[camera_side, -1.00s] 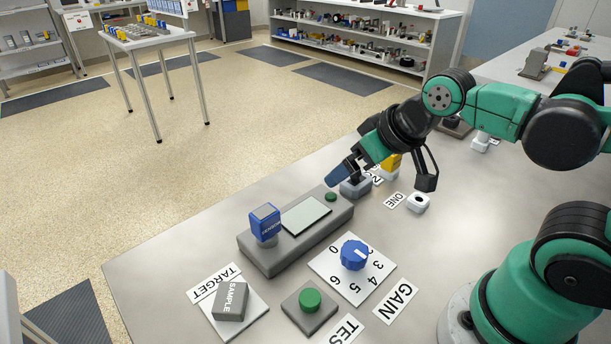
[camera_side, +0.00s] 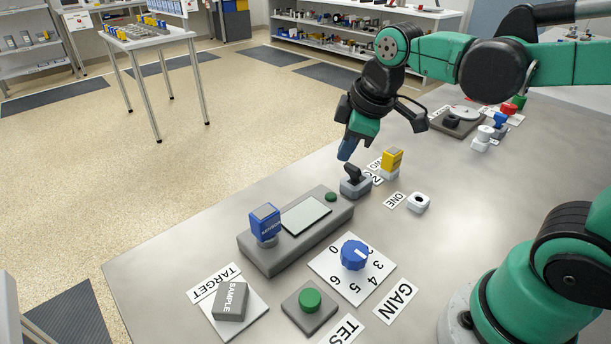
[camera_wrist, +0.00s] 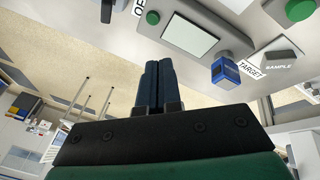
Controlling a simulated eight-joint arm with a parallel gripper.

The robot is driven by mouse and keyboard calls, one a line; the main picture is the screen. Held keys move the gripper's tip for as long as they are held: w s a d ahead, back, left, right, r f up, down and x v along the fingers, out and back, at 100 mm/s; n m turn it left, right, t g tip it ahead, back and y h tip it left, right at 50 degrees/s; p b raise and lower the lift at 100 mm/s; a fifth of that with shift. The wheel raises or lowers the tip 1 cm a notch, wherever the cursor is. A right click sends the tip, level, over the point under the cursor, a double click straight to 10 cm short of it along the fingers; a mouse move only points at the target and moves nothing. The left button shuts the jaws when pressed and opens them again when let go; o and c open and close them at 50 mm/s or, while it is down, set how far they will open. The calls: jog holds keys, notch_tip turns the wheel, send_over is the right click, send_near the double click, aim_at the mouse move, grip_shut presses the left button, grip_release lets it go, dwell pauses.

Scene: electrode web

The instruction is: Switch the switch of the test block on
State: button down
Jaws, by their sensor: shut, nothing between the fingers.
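The switch (camera_side: 356,184) is a small grey block with a black lever, just beyond the far end of the grey test block (camera_side: 275,260). I cannot tell for certain which way its lever leans. A label (camera_side: 373,178) lies beside it, partly legible. In the wrist view, an "OF..." label (camera_wrist: 138,8) is cut off by the top edge, with a black lever (camera_wrist: 107,10) left of it. My gripper (camera_side: 345,150) is shut and empty, its blue fingers pointing down above and slightly left of the switch, apart from it. The fingers also show in the wrist view (camera_wrist: 153,85).
The test block carries a screen (camera_side: 306,214), a green button (camera_side: 330,197) and a blue sensor (camera_side: 265,222). A yellow block (camera_side: 391,160) stands close behind the switch; a white socket (camera_side: 418,202) is to its right. A blue dial (camera_side: 354,255) is nearer.

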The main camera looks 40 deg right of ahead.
aim_at(346, 169)
jog(key=w+n+g, duration=0.1)
jog(key=n, duration=0.2)
jog(key=w+d+f+n+g, duration=0.1)
jog(key=w+n, duration=0.1)
jog(key=n, duration=0.2)
jog(key=w+d+n+g, duration=0.1)
jog(key=n+g, duration=0.1)
jog(key=n, duration=0.1)
jog(key=shift+w+f+n+h, duration=0.3)
jog(key=shift+w+f, duration=0.05)
jog(key=shift+f, duration=0.1)
jog(key=f, duration=0.9)
jog(key=shift+d+f, duration=0.15)
jog(key=shift+d, duration=0.25)
jog(key=d, duration=0.3)
jog(key=shift+r, duration=0.35)
jog(key=shift+d+r, duration=0.25)
jog(key=shift+d, duration=0.1)
